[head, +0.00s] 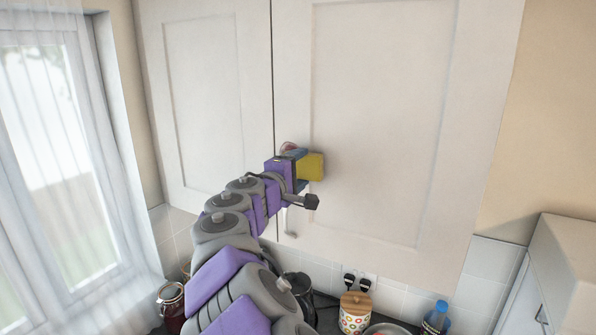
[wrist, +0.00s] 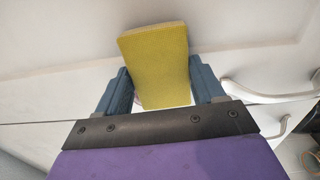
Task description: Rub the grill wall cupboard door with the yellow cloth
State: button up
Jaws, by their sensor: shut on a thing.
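The yellow cloth (head: 310,167) shows as a thick yellow block in front of the wall cupboard. My gripper (wrist: 162,88) is shut on the cloth (wrist: 157,60), which sits between its two blue fingers in the wrist view. The cupboard has white panelled doors. The right door (head: 385,110) is behind the cloth, near its left edge and lower half. The cloth appears at or very close to the door face; I cannot tell whether it touches. Which door is the grill one is not marked. My arm hides part of the doors' lower edge.
The left cupboard door (head: 203,100) adjoins the right one. Handles (head: 291,222) hang near the lower edges. Below stand a dotted jar (head: 355,312), a blue-capped bottle (head: 436,318) and a red jar (head: 171,303). A curtained window (head: 55,150) is at left, a white cabinet (head: 565,275) at lower right.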

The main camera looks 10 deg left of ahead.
aim_at(280, 152)
jog(key=shift+w+a+r+p, duration=0.4)
jog(key=shift+a+p, duration=0.45)
jog(key=shift+a, duration=0.3)
jog(key=shift+w+a+r+p, duration=0.35)
jog(key=shift+w+a+p, duration=0.1)
jog(key=shift+a+p, duration=0.6)
jog(key=shift+w+a+r+p, duration=0.4)
jog(key=shift+a+p, duration=0.3)
jog(key=shift+a, duration=0.55)
jog(key=shift+s+d+f+b, duration=0.1)
jog(key=shift+s+d+b, duration=0.3)
jog(key=shift+d+b, duration=0.6)
jog(key=shift+s+d+f+b, duration=0.1)
jog(key=shift+s+d+b, duration=0.45)
jog(key=shift+d, duration=0.85)
jog(key=shift+s+d+b, duration=0.25)
jog(key=shift+d+b, duration=0.65)
jog(key=shift+d, duration=0.3)
jog(key=shift+a, duration=0.1)
jog(key=shift+a, duration=0.1)
jog(key=shift+w+a+p, duration=0.4)
jog(key=shift+a+p, duration=0.35)
jog(key=shift+a, duration=0.4)
jog(key=shift+w+a+p, duration=0.35)
jog(key=shift+a+p, duration=0.35)
jog(key=shift+a, duration=0.5)
jog(key=shift+w+a+p, duration=0.4)
jog(key=shift+a+p, duration=0.35)
jog(key=shift+a, duration=0.4)
